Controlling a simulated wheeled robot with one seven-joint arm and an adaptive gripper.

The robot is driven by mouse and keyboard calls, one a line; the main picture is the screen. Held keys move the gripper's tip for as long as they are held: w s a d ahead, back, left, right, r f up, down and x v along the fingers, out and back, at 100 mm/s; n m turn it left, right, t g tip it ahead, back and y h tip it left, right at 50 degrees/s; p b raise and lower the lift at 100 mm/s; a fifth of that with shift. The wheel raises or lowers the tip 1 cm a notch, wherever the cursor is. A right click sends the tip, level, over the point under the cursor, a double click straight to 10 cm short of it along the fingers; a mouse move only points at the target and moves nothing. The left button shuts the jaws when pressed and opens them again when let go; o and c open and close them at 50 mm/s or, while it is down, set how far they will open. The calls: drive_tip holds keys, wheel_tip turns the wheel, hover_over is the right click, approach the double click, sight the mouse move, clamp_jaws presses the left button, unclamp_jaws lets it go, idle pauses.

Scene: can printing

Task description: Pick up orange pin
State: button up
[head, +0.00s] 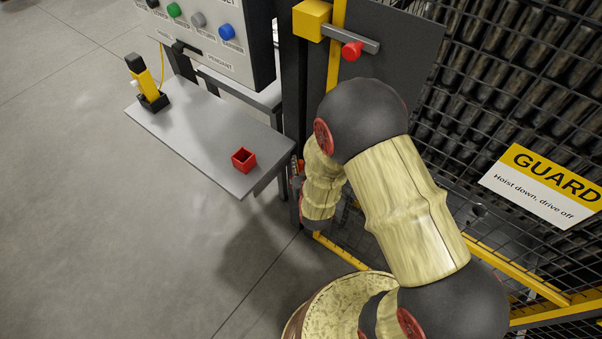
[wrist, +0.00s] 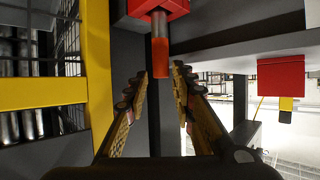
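The orange pin (wrist: 160,52) shows in the wrist view, near the top middle. It extends from a red block (wrist: 150,8) at the picture's upper edge. My gripper (wrist: 161,82) is open, with one finger on each side of the picture's middle. The pin's free end appears in line with the gap between the fingertips. I cannot tell how far beyond the tips it is. No contact shows, and nothing is held. In the head view my arm hides most of the gripper; a small red-orange bit (head: 299,166) shows beside it, not clearly identifiable.
A grey shelf (head: 190,125) carries a red open box (head: 244,160) and a yellow-black pendant in a black holder (head: 154,102). A button panel (head: 205,40) stands behind. A mesh guard (head: 480,90) with a yellow frame is on the right. The floor at left is clear.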

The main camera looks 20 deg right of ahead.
drive_tip(key=b+x, duration=0.1)
drive_tip(key=x, duration=0.2)
drive_tip(key=b+x, duration=0.1)
drive_tip(key=x, duration=0.2)
drive_tip(key=shift+w+f, duration=0.25)
drive_tip(key=shift+f, duration=0.2)
drive_tip(key=shift+c, duration=0.7)
clamp_jaws()
